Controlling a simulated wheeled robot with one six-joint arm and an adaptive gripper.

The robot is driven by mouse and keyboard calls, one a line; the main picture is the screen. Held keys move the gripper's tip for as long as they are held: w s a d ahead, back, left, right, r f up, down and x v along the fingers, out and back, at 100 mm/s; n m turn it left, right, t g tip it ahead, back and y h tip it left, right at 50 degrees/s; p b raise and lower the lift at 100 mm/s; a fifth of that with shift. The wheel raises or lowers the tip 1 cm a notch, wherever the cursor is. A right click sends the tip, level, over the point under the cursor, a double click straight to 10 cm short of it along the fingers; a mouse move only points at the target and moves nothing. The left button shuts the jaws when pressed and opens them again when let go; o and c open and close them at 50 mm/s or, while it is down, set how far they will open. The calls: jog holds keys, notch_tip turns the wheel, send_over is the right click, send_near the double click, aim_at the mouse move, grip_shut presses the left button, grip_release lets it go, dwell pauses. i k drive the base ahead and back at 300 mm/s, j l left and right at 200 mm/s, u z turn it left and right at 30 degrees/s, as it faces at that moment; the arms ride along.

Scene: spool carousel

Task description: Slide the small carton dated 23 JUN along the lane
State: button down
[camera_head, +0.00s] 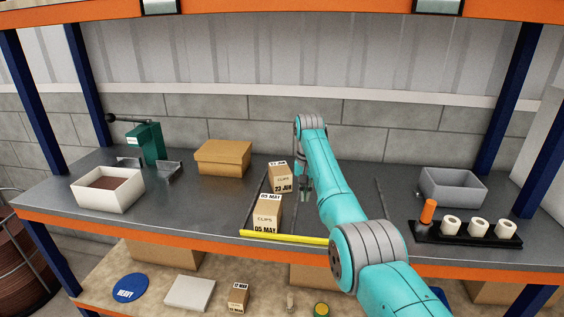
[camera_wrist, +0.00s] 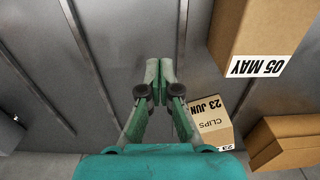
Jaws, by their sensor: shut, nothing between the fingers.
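The small carton dated 23 JUN (camera_head: 282,181) stands upright in a lane on the grey shelf, behind a carton dated 05 MAY (camera_head: 266,216). In the wrist view the 23 JUN carton (camera_wrist: 209,123) is right of my gripper (camera_wrist: 159,70), and the larger-looking 05 MAY carton (camera_wrist: 262,42) is at upper right. In the head view my gripper (camera_head: 306,196) is just right of the 23 JUN carton, partly hidden by my arm. Its fingers are together and empty. I cannot tell whether they touch the carton.
A yellow bar (camera_head: 286,237) runs along the shelf front. Thin dark rails mark the lanes; the one right of the cartons looks empty. A brown box (camera_head: 223,158), white bin (camera_head: 107,190) and green press (camera_head: 147,142) stand left. A grey bin (camera_head: 450,188) and black roll holder (camera_head: 467,238) stand right.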

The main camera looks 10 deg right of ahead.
aim_at(280, 175)
jog(key=i, duration=1.1)
